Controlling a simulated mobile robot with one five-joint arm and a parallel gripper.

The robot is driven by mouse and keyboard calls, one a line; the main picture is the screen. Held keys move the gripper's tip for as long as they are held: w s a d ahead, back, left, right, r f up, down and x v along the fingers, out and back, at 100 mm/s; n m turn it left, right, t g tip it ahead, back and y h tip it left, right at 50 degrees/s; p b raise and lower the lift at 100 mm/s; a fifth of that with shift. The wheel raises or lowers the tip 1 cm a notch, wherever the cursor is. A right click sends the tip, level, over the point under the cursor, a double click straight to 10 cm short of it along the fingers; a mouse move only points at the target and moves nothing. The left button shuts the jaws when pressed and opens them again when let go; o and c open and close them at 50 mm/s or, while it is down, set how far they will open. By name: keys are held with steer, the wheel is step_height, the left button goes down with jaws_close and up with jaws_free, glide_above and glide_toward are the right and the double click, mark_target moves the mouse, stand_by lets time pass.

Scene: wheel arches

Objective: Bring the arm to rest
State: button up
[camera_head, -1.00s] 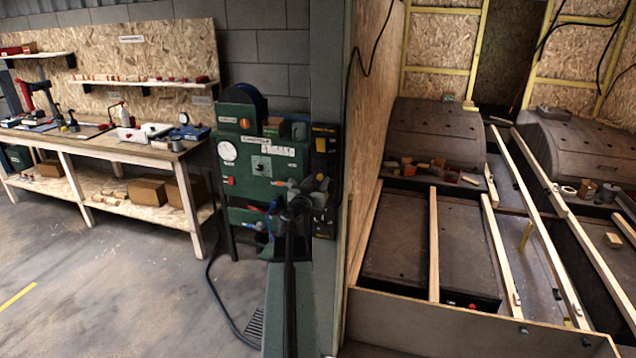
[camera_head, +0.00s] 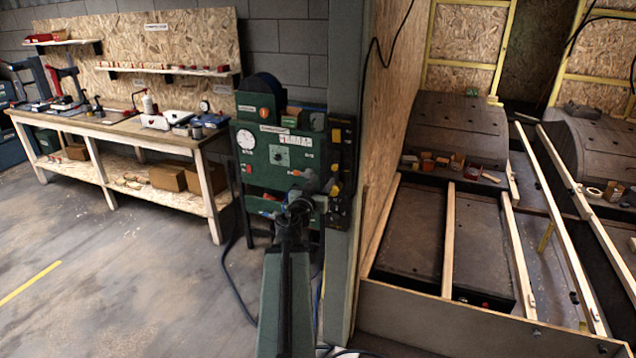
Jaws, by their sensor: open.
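My arm rises from the bottom middle of the head view, dark and green. My gripper (camera_head: 317,182) is at its far end, small against a green machine panel (camera_head: 278,155). Its jaws look apart, and I see nothing held between them. The dark joint behind the jaws covers part of the panel. I cannot tell how far the gripper is from the panel.
A workbench (camera_head: 125,130) with tools stands at the left. A grey post (camera_head: 352,130) stands right of the machine. Right of it, wheel arches (camera_head: 455,125) and wooden battens (camera_head: 449,240) fill a framed bay. The floor (camera_head: 130,290) at lower left is clear.

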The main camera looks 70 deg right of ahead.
steer(key=shift+s+d, duration=0.15)
steer(key=shift+s, duration=0.2)
